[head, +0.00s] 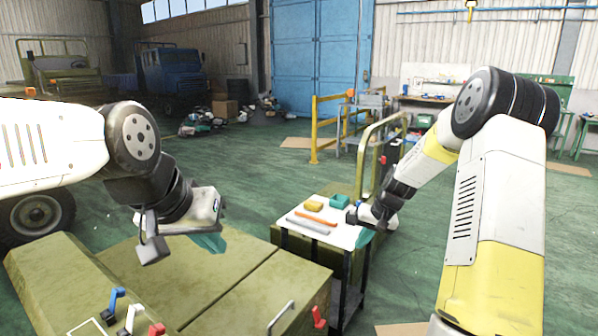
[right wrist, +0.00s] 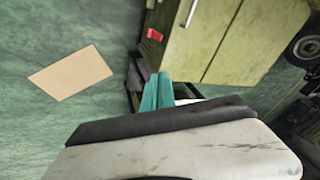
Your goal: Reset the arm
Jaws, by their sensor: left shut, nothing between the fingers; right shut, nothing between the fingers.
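My left gripper (head: 209,243) is over the olive-green chassis (head: 240,277) in the head view. Its teal fingers are shut and empty. My right gripper (head: 365,238) is at the right edge of a small white-topped table (head: 292,236), its teal fingers pointing down. In the right wrist view the right fingers (right wrist: 156,92) are together with nothing between them. My right arm hides part of the table's right side.
On the table lie a yellow block (head: 313,206), an orange bar (head: 316,217), a grey bar (head: 308,226) and a teal box (head: 340,201). Blue (head: 117,295), white and red levers stand at the chassis front. Yellow railings (head: 315,130) stand behind. Green floor is open around.

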